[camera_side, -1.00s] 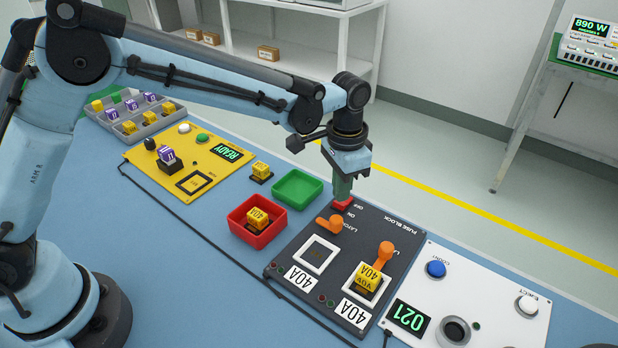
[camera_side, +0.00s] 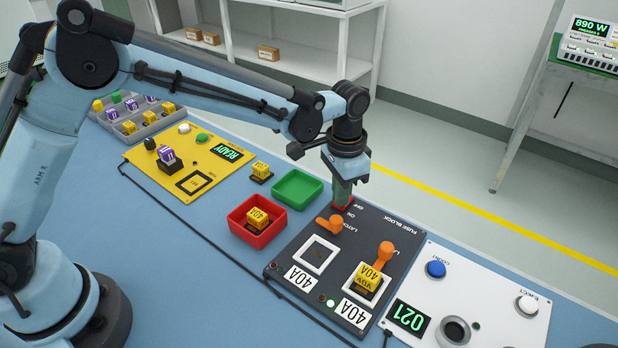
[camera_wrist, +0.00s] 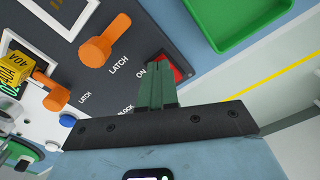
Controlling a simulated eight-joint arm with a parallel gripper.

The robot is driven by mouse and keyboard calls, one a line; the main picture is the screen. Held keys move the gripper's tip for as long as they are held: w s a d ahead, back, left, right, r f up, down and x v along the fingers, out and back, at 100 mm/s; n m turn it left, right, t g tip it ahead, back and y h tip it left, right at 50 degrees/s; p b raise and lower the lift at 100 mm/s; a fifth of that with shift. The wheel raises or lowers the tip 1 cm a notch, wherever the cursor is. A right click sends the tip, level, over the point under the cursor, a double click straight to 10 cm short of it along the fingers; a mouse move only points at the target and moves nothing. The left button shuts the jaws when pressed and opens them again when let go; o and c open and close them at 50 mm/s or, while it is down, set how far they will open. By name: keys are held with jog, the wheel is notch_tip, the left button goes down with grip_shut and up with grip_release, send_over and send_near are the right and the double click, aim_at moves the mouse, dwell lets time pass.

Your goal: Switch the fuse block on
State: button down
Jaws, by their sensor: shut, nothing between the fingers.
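The fuse block (camera_side: 385,235) is a dark panel with a red rocker switch (camera_side: 349,206) marked ON and OFF at its far left corner. My gripper (camera_side: 341,203) is shut and empty, its green fingertips down at the switch, hiding part of it. In the wrist view the fingertips (camera_wrist: 158,66) overlap the red switch (camera_wrist: 170,69) at the ON side. A yellow 40A fuse (camera_side: 368,277) sits in the right socket; the left socket (camera_side: 316,255) looks empty. Each socket has an orange latch lever (camera_side: 385,254). A small light (camera_side: 330,303) by the right socket glows green.
A red tray (camera_side: 240,224) holding a yellow fuse and an empty green tray (camera_side: 297,188) stand left of the block. A white panel (camera_side: 470,300) with a blue button and 021 display adjoins it on the right. A yellow panel (camera_side: 205,170) reading READY lies farther left.

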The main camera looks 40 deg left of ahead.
notch_tip(320, 180, up, 7)
dwell(1.0)
jog(key=s+a+r+n+t, duration=0.3)
jog(key=s+a+r, duration=0.4)
jog(key=a, duration=0.3)
jog(key=s+a+f+n+t, duration=0.2)
jog(key=s+a+n+t, duration=0.1)
jog(key=s+a, duration=0.4)
jog(key=shift+s+a+f+t, duration=0.3)
jog(key=shift+s+t, duration=0.3)
jog(key=shift+s, duration=0.65)
